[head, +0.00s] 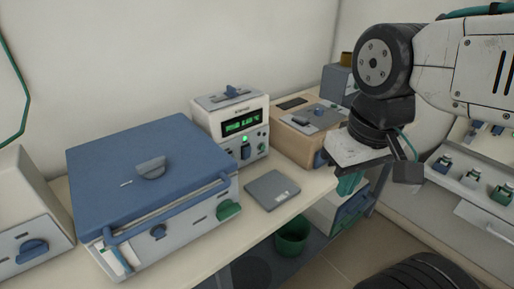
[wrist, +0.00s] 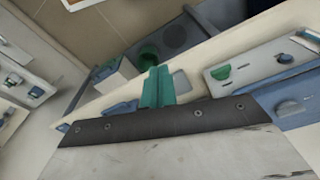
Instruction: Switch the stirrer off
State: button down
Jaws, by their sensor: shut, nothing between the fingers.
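A small white unit (head: 232,122) with a lit green display (head: 240,127) stands at the back of the bench, and it looks like the stirrer, though its label is too small to read surely. A green lamp (head: 245,139) glows on its front. A blue switch (head: 245,152) sits below the lamp, with a small knob beside it. My gripper (head: 349,183) is to the right of the unit, apart from it, near the bench's front edge. Its green fingers (wrist: 157,87) are shut and empty in the wrist view.
A large blue-lidded box (head: 150,165) with a front handle stands left of the unit. A flat grey plate (head: 272,189) lies in front of it. A tan box (head: 308,130) stands to its right. A green container (head: 292,238) is below the bench.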

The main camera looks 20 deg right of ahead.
aim_at(247, 153)
jog(key=w+f+n+t, duration=0.1)
jog(key=w+f+n, duration=0.2)
jog(key=w+n, duration=0.4)
jog(key=w+f+n+t+y, duration=0.1)
jog(key=w+f+n, duration=0.3)
jog(key=w, duration=0.9)
jog(key=w+a+f+n+t, duration=0.1)
jog(key=w+f+n, duration=0.2)
jog(key=w+n, duration=0.7)
jog(key=shift+w+f+n+y, duration=0.25)
jog(key=shift+w+n+y, duration=0.05)
jog(key=shift+w, duration=0.05)
jog(key=shift+a, duration=0.1)
jog(key=x, duration=1)
jog(key=shift+w+r, duration=0.1)
jog(key=shift+w+a+r, duration=0.1)
jog(key=shift+w+a, duration=0.1)
jog(key=shift+w, duration=0.45)
jog(key=shift+w+a+r, duration=0.1)
jog(key=shift+w+a, duration=0.1)
jog(key=shift+w, duration=0.4)
jog(key=shift+w+a+r, duration=0.1)
jog(key=shift+w+a, duration=0.1)
jog(key=shift+w, duration=0.45)
